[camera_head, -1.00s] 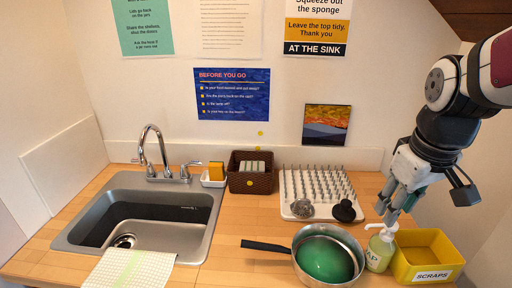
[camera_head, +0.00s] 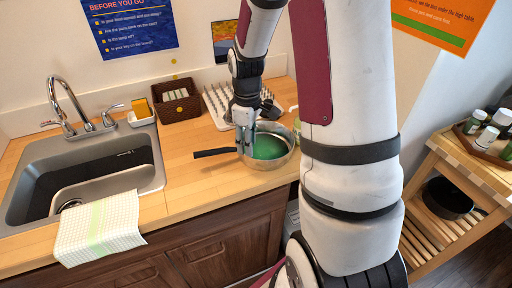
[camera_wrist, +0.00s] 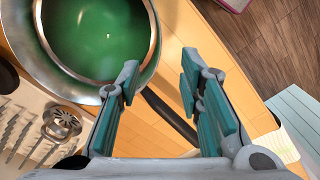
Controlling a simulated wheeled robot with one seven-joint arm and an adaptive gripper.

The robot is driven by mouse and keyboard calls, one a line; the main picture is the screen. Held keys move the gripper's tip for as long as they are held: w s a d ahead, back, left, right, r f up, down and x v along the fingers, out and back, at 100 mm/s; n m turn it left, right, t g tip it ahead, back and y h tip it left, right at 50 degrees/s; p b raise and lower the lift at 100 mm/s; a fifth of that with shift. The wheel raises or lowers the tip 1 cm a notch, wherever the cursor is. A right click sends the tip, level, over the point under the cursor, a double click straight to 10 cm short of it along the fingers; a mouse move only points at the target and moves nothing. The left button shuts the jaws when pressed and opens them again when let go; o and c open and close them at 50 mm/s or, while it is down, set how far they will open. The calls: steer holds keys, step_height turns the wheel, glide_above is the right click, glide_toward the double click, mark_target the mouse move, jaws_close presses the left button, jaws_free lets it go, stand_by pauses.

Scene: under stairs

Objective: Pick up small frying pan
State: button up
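The small frying pan (camera_head: 277,163) is steel with a green inside and a black handle (camera_head: 214,152). It sits on the wooden counter, handle pointing left in the head view. My gripper (camera_head: 246,145) is low over the pan's left side, near where the handle joins. In the wrist view the pan (camera_wrist: 40,70) fills the upper left, and its handle (camera_wrist: 168,113) runs below and between the spread fingertips. My gripper (camera_wrist: 157,85) is open and empty. Whether the fingers reach down to the handle's height is unclear.
The sink (camera_head: 150,170) with a draped towel (camera_head: 98,228) is left. A brown basket (camera_head: 176,104) and drying rack (camera_head: 219,112) stand behind the pan. My arm hides the counter's right end. A wooden shelf unit (camera_head: 455,160) at right holds jars and a dark pot (camera_head: 447,198).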

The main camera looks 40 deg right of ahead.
mark_target(250, 158)
steer(key=shift+d+f+p, duration=0.15)
steer(key=shift+f+p, duration=0.3)
steer(key=shift+f, duration=3.2)
steer(key=shift+c, duration=0.6)
steer(key=shift+w+r, duration=0.1)
jaws_close()
